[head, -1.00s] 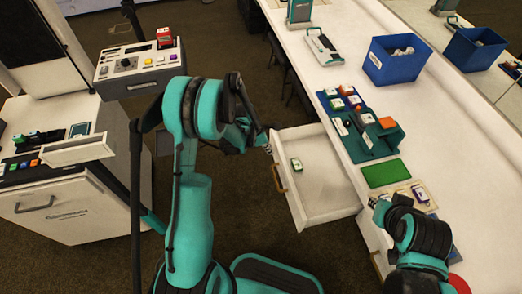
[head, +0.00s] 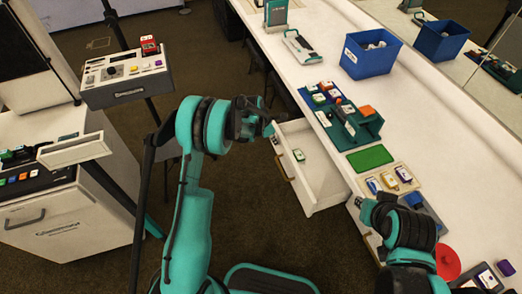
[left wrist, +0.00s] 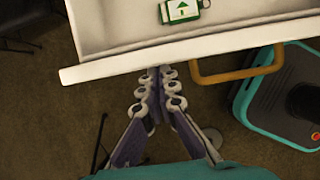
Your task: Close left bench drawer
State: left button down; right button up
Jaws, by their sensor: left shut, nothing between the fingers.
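The left bench drawer (head: 320,172) is partly open, sticking out from the white bench. Its wooden handle (head: 282,168) is on the front face and also shows in the left wrist view (left wrist: 238,75). A small green and white item (head: 299,155) lies inside the drawer. My left gripper (head: 270,128) is at the far end of the drawer front. In the left wrist view its fingers (left wrist: 157,75) are shut and empty, with tips at the front panel (left wrist: 120,66), left of the handle; contact is hard to tell. My right gripper (head: 361,204) is by the bench edge, its fingers too small to read.
The bench top holds a blue bin (head: 371,60), a teal organizer (head: 355,130), a green mat (head: 370,158) and a tray of small items (head: 388,180). A red round object (head: 448,262) is near my right arm. A control panel (head: 125,75) stands at left.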

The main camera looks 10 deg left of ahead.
pick_arm(q)
jog(key=w+d, duration=0.2)
jog(key=d, duration=0.1)
jog(key=w+d, duration=0.2)
jog(key=d, duration=0.1)
jog(key=w+d, duration=0.3)
jog(key=d, duration=0.1)
jog(key=shift+w+d+f, duration=0.1)
